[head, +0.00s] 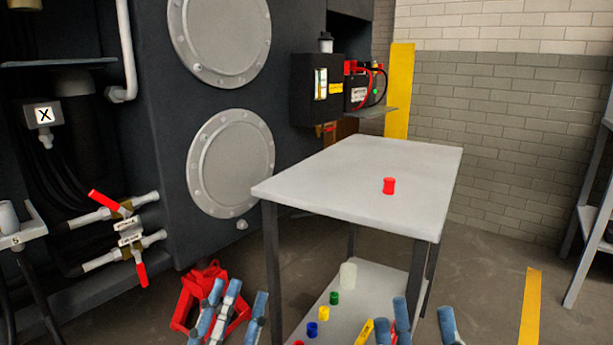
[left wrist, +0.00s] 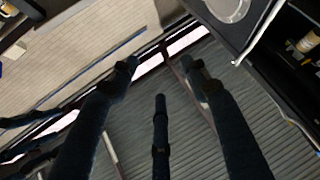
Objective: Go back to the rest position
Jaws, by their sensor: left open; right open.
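My left gripper (head: 228,308) shows at the bottom of the head view, its blue-tipped fingers spread and empty, in front of a red jack-like object. It also shows in the left wrist view (left wrist: 160,90), with dark fingers apart and nothing between them. My right gripper (head: 422,318) is at the bottom right of the head view, in front of the table's lower shelf. Its fingers are apart, and I see nothing held in the part that shows. The rest of both grippers is cut off by the frame's lower edge.
A grey table (head: 340,180) stands ahead with a red cap (head: 389,186) on top. Its lower shelf (head: 385,288) holds several small coloured pieces. The red jack-like object (head: 187,303) is on the floor. Red-handled valves (head: 130,232) stick out at left. Floor at right is mostly clear.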

